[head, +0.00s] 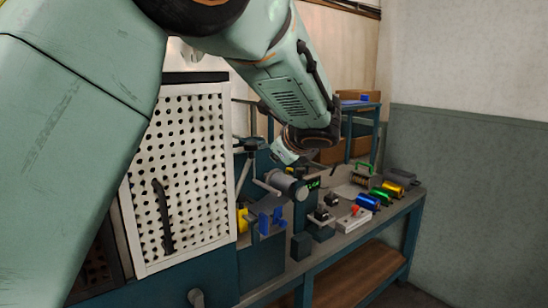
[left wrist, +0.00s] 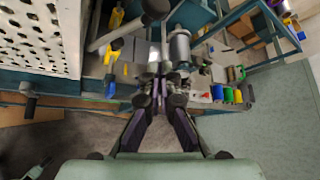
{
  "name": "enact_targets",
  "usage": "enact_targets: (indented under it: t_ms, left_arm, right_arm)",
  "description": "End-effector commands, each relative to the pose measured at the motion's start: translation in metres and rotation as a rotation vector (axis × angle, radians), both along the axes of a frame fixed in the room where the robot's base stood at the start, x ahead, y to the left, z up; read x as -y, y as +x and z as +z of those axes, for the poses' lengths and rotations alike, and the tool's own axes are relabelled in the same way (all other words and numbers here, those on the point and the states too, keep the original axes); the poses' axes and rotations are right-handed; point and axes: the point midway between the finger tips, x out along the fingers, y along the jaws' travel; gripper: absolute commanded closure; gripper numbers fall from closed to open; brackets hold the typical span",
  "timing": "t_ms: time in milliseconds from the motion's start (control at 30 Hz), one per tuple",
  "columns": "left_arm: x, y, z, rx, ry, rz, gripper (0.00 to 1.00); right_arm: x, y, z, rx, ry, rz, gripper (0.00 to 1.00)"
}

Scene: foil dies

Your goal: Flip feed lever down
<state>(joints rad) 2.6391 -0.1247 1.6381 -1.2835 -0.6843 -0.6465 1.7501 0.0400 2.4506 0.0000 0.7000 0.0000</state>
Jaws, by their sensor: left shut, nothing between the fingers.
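The press-like machine on the bench has a grey roller (head: 288,184), with a thin grey rod (head: 265,185) sticking out to its left. I cannot tell for sure whether this rod is the feed lever. The roller also shows in the left wrist view (left wrist: 180,47), and a grey rod with a dark knob (left wrist: 118,32) lies left of it. My left gripper (left wrist: 160,82) is shut and empty, with its fingertips just below the roller in that view. In the head view the left wrist hangs above and behind the roller, and its fingers are hard to make out. My right gripper is not in view.
A white perforated panel (head: 185,180) with a black handle stands left of the machine. Blue, green and gold rolls (head: 368,202) lie on the bench at the right. Blue clips (head: 270,218) and a red-knobbed fixture (head: 353,217) sit at the front. The floor in front is clear.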

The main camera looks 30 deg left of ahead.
Motion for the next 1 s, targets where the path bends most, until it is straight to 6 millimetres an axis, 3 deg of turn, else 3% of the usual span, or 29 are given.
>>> enact_targets:
  t_ms: [233,833,933,1000]
  left_arm:
    - [0.012,-0.013,0.008,-0.001,0.000,-0.001,1.00]
    - [0.016,-0.010,0.007,0.020,-0.030,-0.001,1.00]
    - [0.034,-0.003,-0.007,0.068,-0.169,-0.023,1.00]
    - [0.054,-0.005,-0.032,0.094,-0.338,-0.022,1.00]
  right_arm:
    - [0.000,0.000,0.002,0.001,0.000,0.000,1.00]
    - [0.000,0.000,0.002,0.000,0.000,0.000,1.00]
    - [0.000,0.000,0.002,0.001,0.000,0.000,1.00]
    - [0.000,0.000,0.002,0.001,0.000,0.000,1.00]
